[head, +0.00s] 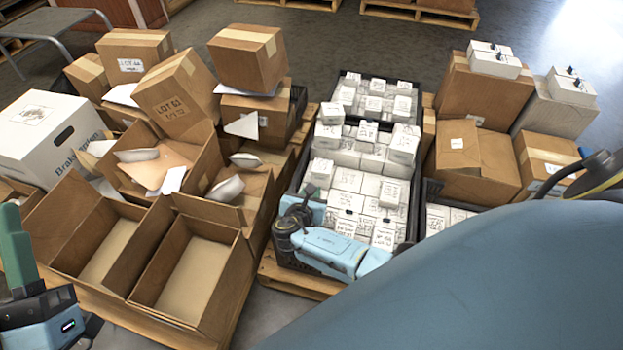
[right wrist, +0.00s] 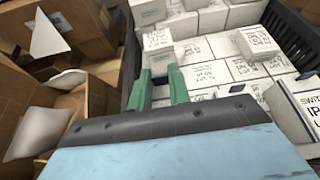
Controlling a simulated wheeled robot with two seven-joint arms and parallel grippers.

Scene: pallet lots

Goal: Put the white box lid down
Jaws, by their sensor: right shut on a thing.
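In the right wrist view, my right gripper (right wrist: 160,84) has its two green fingers over the black crate of small white boxes. It is shut on a white piece, the white box lid (right wrist: 161,92), which shows only as a small patch between the fingers. Its outline blends with the white boxes behind it. In the head view, my right gripper (head: 313,203) is at the left front of the black crate (head: 413,205); its fingertips and the lid cannot be made out there. My left gripper (head: 18,245) is at the left edge, its green fingers seen side-on.
Two open, empty cardboard boxes (head: 200,268) stand left of the crate. Behind them are cardboard cartons (head: 172,93) with loose white bags and paper. A large white box (head: 45,135) stands far left. More cartons (head: 478,165) stand right. Bare floor shows between the pallets.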

